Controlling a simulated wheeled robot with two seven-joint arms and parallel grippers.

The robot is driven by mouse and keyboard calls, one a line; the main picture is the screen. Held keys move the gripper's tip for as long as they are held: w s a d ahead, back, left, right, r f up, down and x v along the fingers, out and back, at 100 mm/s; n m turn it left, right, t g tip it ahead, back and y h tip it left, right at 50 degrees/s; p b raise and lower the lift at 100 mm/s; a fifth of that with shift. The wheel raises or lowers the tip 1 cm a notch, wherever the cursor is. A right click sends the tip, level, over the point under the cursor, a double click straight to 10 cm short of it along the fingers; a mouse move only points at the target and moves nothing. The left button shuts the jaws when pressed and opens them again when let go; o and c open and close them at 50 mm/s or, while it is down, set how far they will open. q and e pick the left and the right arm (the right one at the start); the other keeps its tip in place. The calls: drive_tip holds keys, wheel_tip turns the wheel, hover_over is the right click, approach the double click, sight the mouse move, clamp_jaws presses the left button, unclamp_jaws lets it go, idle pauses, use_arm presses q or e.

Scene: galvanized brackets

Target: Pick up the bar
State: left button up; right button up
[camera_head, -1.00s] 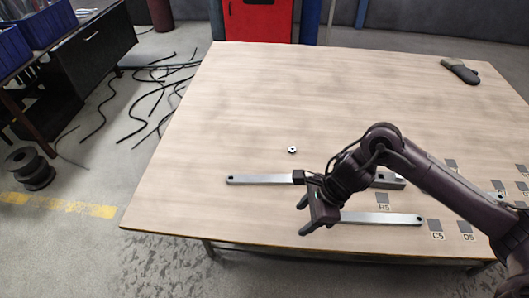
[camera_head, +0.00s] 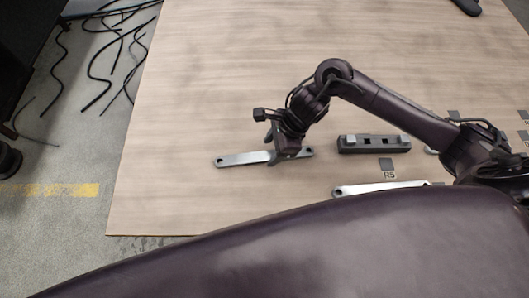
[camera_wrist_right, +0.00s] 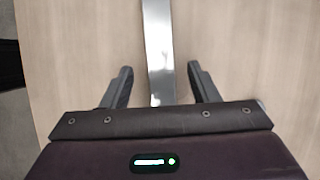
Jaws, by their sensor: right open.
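A flat silver bar (camera_head: 240,159) with a hole near its end lies on the table. My right gripper (camera_head: 280,152) is over this bar, toward its right part, with its fingers pointing down. In the right wrist view the bar (camera_wrist_right: 158,45) runs lengthwise between the two open fingers of my right gripper (camera_wrist_right: 161,85), with a gap on each side. A second silver bar (camera_head: 380,187) lies nearer to me and to the right, partly hidden by a dark part of my body. My left gripper is not in view.
A dark fixture block (camera_head: 374,144) with light metal pieces stands right of the gripper. Black cables (camera_head: 105,60) lie on the floor.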

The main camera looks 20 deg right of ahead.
sight(265, 157)
drive_tip(key=shift+x, duration=0.75)
drive_tip(key=shift+a+f, duration=0.2)
drive_tip(key=shift+f, duration=0.25)
drive_tip(key=c, duration=1.2)
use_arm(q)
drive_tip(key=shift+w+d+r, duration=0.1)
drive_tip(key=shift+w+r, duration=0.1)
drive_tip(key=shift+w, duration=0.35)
use_arm(e)
drive_tip(key=shift+w+r, duration=0.1)
